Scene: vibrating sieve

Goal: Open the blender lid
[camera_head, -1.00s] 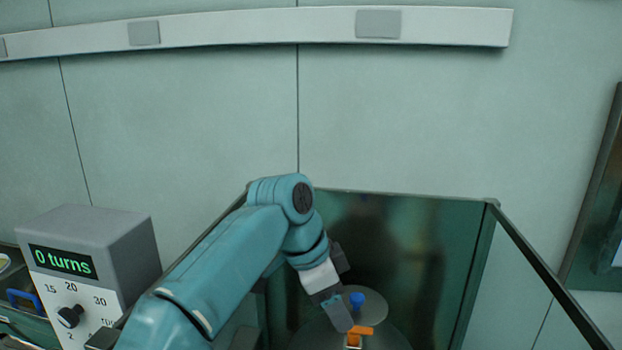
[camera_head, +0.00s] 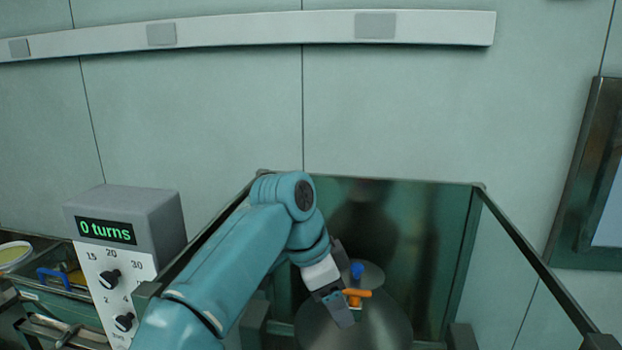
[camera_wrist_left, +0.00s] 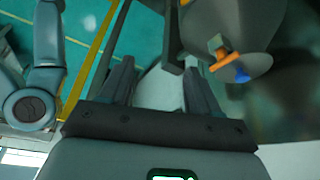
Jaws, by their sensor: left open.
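The blender (camera_head: 385,325) is a grey metal vessel standing inside a framed enclosure, at the lower middle of the head view. Its round lid (camera_head: 371,275) carries an orange handle (camera_head: 357,293) and a blue knob (camera_head: 357,270). The lid looks closed. My left gripper (camera_head: 343,312) reaches down from the left, close beside the orange handle and overlapping the vessel in the picture. In the left wrist view my left gripper (camera_wrist_left: 160,85) is open, with the orange handle (camera_wrist_left: 226,61) and blue knob (camera_wrist_left: 242,75) outside its right finger. My right gripper is not in view.
A grey control box (camera_head: 125,225) reading "0 turns", with two black knobs, stands on the left. A tray with a blue handle (camera_head: 52,276) lies further left. The enclosure's frame bars (camera_head: 530,260) surround the blender. A dark-framed panel (camera_head: 590,180) is at the right.

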